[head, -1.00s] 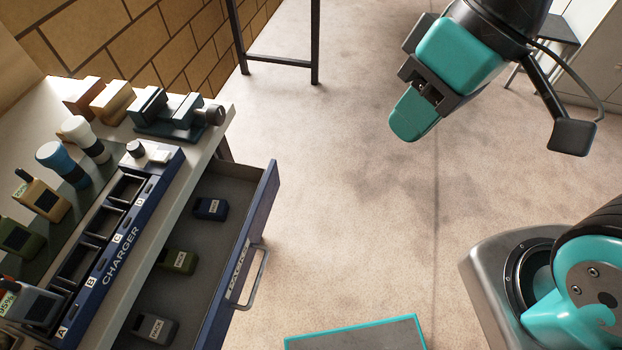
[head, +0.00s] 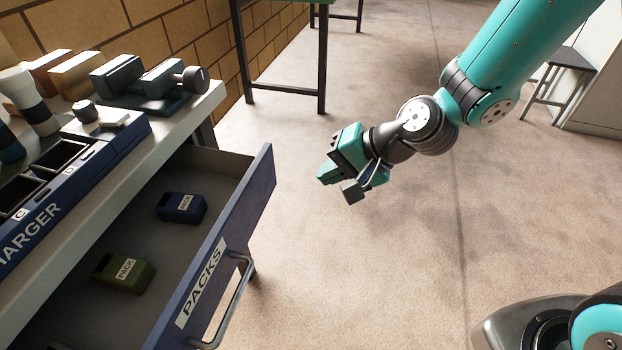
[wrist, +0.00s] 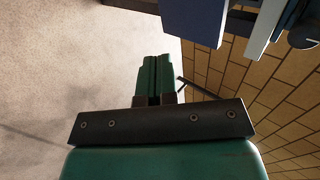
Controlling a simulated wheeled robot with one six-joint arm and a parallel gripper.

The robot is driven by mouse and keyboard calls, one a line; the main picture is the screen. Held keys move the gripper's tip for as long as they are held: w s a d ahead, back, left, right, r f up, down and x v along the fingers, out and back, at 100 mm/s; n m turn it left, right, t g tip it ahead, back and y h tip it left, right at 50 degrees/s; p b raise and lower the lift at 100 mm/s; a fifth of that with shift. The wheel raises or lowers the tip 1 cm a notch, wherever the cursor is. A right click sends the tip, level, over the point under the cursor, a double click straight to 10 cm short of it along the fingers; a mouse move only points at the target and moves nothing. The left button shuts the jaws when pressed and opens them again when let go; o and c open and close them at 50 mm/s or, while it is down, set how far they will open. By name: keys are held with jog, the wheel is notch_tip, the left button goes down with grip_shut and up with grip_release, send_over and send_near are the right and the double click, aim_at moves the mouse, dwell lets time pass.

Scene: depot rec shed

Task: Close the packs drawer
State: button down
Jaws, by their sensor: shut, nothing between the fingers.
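The packs drawer (head: 212,265) is pulled open from the bench at the left of the head view. Its blue front carries a PACKS label (head: 201,283) and a metal bar handle (head: 236,300). A blue pack (head: 181,207) and a green pack (head: 124,272) lie inside it. My gripper (head: 324,173) is shut and empty, in the air to the right of the drawer front and apart from it. In the wrist view its closed fingers (wrist: 154,75) point up the picture, and a blue panel (wrist: 195,25), seemingly the drawer front, shows ahead at the top.
The charger (head: 75,185) stands on the bench top (head: 180,122) above the drawer, with a vise (head: 150,85) behind it. A dark-legged table (head: 280,100) stands at the back by the brick wall. A stool (head: 560,80) is at the far right. The floor between is clear.

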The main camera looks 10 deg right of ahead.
aim_at(266, 188)
jog(key=x, duration=0.3)
jog(key=a+r+x, duration=0.1)
jog(key=x, duration=0.6)
jog(key=shift+w+a+r, duration=0.2)
jog(key=shift+w+a, duration=0.05)
jog(key=shift+a, duration=0.1)
jog(key=shift+w+a, duration=0.25)
jog(key=shift+a, duration=0.25)
